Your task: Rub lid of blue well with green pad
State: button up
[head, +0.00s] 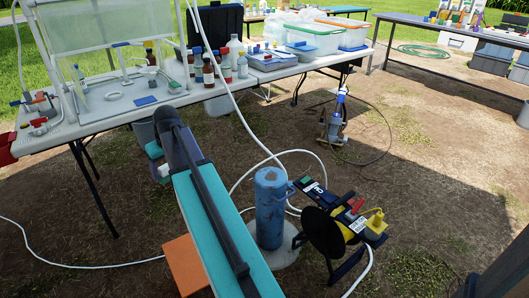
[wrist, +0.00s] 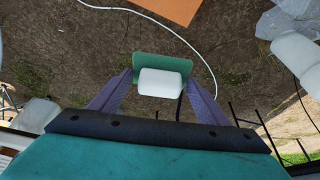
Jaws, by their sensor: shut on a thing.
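The blue well (head: 270,212) is an upright blue cylinder on a pale round base, right of my arm in the head view. Its lid (head: 270,176) is the flat, worn-looking top. My gripper (wrist: 160,76) is shut on the green pad (wrist: 148,61), which has a white block (wrist: 160,84) on its near side. In the head view the green pad (head: 154,149) shows beyond my arm, near the table's front edge, apart from the well and to its left. My arm hides part of the gripper there. I cannot make out the lid in the wrist view.
A black cable reel (head: 325,232) with a yellow plug stands close right of the well. An orange box (head: 184,262) lies on the ground left of the well. A white hose (head: 240,110) loops behind the well. A table (head: 115,108) with bottles stands behind.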

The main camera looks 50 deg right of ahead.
jog(key=s+d+f+p, duration=0.2)
jog(key=s+d+p, duration=0.2)
jog(key=d, duration=0.7)
jog(key=s+d+f+m+p, duration=0.1)
jog(key=s+d+f+p, duration=0.2)
jog(key=s+d, duration=0.4)
jog(key=s+d+f+m+p, duration=0.1)
jog(key=s+d+f+p, duration=0.2)
jog(key=d, duration=1.3)
jog(key=s+p, duration=0.1)
jog(key=s, duration=0.2)
jog(key=shift+s+f+h+p, duration=0.15)
jog(key=shift+s+h+p, duration=0.15)
jog(key=shift+s+h, duration=0.1)
